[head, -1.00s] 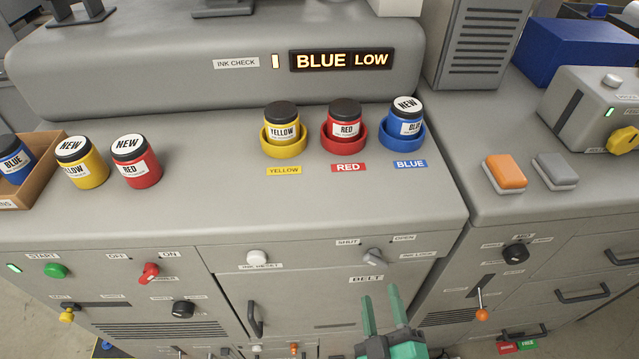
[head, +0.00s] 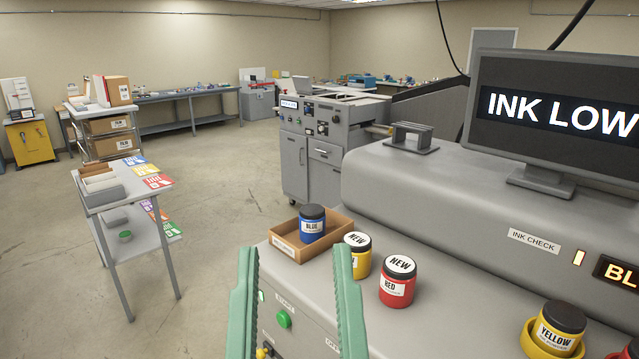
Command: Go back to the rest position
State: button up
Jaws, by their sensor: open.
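My gripper (head: 296,300) is at the bottom middle of the head view, its two green fingers upright and spread apart with nothing between them. It appears in front of the machine's left end. Behind its fingers are a blue ink jar (head: 312,222) in a cardboard tray, a yellow jar marked NEW (head: 359,262) partly hidden by a finger, and a red jar marked NEW (head: 398,281). A yellow jar (head: 559,325) sits in a yellow ring holder at the lower right.
The monitor (head: 555,115) reads INK LOW. The cardboard tray (head: 283,245) stands at the machine top's left end. A green start button (head: 284,319) is on the front panel beside my fingers. A small cart (head: 105,197) stands at the left. The floor (head: 215,190) between is clear.

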notch_tip(320, 180, up, 34)
jog(key=p, duration=3.3)
jog(key=shift+s+a+y, duration=0.15)
jog(key=shift+a+y, duration=0.25)
jog(key=shift+a, duration=0.05)
jog(key=shift+r, duration=0.1)
